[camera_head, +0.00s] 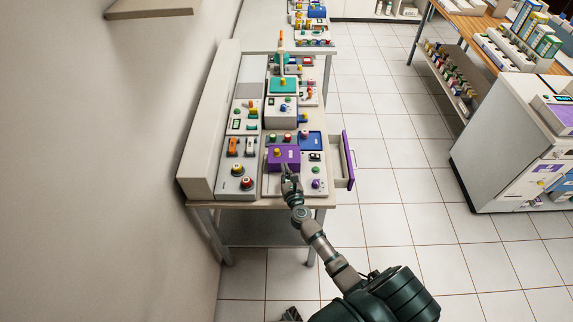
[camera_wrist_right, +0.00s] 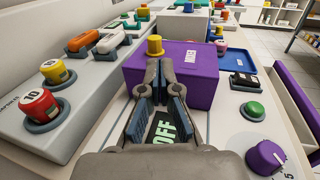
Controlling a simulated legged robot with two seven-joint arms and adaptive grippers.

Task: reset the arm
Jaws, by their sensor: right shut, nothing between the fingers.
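My right gripper (camera_head: 288,174) is at the near end of the bench console, just in front of a purple box (camera_head: 283,157). In the right wrist view the gripper (camera_wrist_right: 161,82) is shut and empty, its fingertips at the near face of the purple box (camera_wrist_right: 192,74). A dark label reading OFF (camera_wrist_right: 163,127) shows below and between the fingers. Contact with the box cannot be told. A dark piece at the bottom edge of the head view may be part of my left gripper; its state does not show.
An open drawer (camera_head: 340,162) with a purple front juts right from the bench. Red and yellow knobs (camera_wrist_right: 43,108) lie left of the gripper; a green button (camera_wrist_right: 254,110) and purple dial (camera_wrist_right: 265,157) lie right. A wall borders the left. Tiled floor (camera_head: 390,185) is clear.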

